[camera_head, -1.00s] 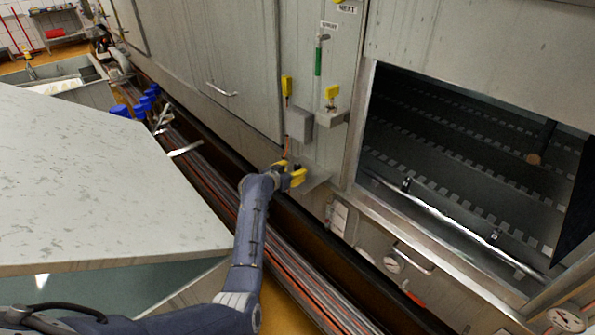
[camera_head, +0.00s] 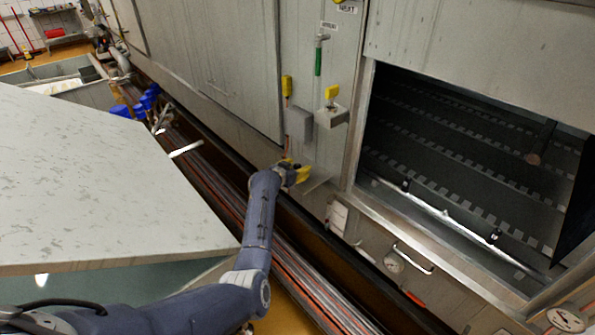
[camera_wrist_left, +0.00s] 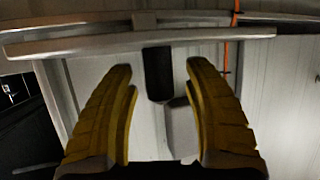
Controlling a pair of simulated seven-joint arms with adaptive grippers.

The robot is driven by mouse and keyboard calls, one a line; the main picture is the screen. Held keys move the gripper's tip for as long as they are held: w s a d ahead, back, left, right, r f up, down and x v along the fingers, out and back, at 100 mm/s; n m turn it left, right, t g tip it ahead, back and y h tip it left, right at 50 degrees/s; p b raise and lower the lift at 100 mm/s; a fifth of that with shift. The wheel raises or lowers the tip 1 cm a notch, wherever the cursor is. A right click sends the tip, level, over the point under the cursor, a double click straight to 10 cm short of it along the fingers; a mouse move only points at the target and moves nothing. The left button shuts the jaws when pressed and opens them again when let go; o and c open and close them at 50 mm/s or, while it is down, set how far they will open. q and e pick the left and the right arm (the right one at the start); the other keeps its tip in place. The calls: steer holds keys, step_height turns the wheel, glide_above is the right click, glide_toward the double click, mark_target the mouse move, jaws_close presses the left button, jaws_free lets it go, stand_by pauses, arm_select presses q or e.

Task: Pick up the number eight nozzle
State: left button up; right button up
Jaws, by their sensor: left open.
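No number eight can be read on anything, so I cannot tell which item is the number eight nozzle. On the machine wall are a yellow-topped piece (camera_head: 287,86) with an orange line below it, another yellow piece (camera_head: 331,92) over a box, and a green-handled tool (camera_head: 318,60). My left gripper (camera_head: 298,174) is open by the small metal shelf, low on the wall. In the left wrist view, a dark blocky piece (camera_wrist_left: 158,74) shows beyond the gap between its yellow fingers (camera_wrist_left: 160,75); nothing is gripped. My right gripper is out of view.
The metal shelf (camera_head: 317,180) juts from the wall; its edge (camera_wrist_left: 120,42) spans the top of the wrist view. An orange line (camera_wrist_left: 230,40) hangs near the right finger. A white-topped table (camera_head: 90,180) fills the left. A dark opening (camera_head: 470,150) lies right.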

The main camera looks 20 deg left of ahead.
arm_select(q)
jaws_close()
stand_by(0.5)
